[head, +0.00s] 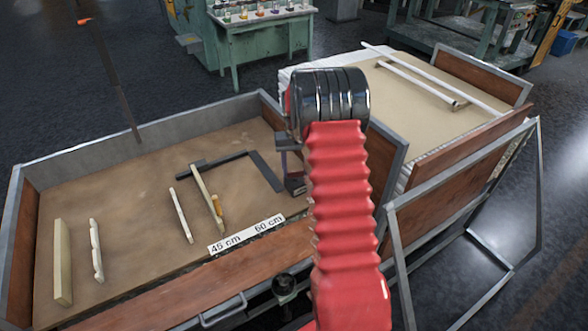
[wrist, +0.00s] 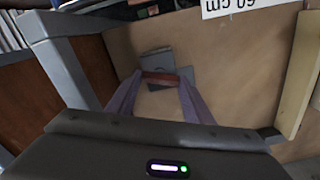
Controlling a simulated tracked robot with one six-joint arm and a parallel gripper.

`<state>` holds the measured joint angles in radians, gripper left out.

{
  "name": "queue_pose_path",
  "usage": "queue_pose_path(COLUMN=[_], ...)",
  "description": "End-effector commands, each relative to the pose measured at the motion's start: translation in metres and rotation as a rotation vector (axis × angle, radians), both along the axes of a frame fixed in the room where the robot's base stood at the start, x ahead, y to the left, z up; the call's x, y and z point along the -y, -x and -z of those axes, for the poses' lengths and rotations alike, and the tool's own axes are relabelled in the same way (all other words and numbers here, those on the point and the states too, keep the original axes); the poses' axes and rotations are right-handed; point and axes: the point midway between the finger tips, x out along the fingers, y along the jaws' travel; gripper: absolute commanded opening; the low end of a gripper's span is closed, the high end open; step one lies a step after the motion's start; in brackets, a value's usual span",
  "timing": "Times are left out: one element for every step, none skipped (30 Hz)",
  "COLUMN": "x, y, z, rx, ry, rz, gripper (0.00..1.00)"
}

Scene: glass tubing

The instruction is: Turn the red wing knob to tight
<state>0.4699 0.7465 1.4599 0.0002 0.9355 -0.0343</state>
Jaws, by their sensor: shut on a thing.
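The red wing knob (wrist: 160,76) shows in the wrist view as a short red-brown bar between the fingertips. My gripper (wrist: 160,84) has one finger at each end of it and is shut on it. Grey metal plates (wrist: 158,55) lie just behind and below the knob. In the head view my gripper (head: 288,150) is at the right end of the near tray, partly covered by my red arm. The knob cannot be made out there. No mark for tight or loose is readable.
The wood-sided tray (head: 75,160) holds a dark metal square (head: 262,172), pale strips (head: 180,215) and a white label (head: 246,236). A second tray with white rods (head: 420,84) stands behind right. A grey metal frame (head: 540,180) leans at the right. Open floor lies at the left.

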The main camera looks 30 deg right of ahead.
Motion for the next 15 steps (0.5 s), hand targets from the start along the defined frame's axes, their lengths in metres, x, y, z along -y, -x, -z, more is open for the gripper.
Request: queue_pose_path(x=[-0.0014,-0.0014,-0.0014,-0.0014,-0.0014,-0.0014,-0.0014,-0.0014,-0.0014,-0.0014,-0.0014,-0.0014,-0.0015,-0.0015,-0.0015], y=[-0.0005,-0.0005,-0.0005,-0.0005,-0.0005,-0.0005,-0.0005,-0.0005,-0.0005,-0.0005,-0.0005,-0.0005,-0.0006,-0.0006,-0.0007], z=[-0.0001,-0.0001,-0.0001,-0.0001,-0.0001,-0.0001,-0.0001,-0.0001,-0.0001,-0.0001,-0.0001,-0.0001,-0.0001,-0.0001,-0.0001], rx=[0.0,0.0,-0.001,0.0,-0.001,0.0,0.0,0.0,0.0,0.0,0.0,0.0,0.0,0.0,0.0], ry=[-0.002,-0.002,-0.001,-0.001,-0.001,-0.001,-0.001,-0.001,-0.001,-0.001,-0.001,-0.001,-0.001,-0.001,-0.001], rz=[0.043,0.071,0.11,0.138,0.167,0.205,0.233,0.262,0.3,0.328,0.357,0.395,0.423,0.452,0.49], gripper=[0.24,0.24,0.24,0.24,0.24,0.24,0.24,0.24,0.24,0.24,0.24,0.24,0.24,0.24,0.24])
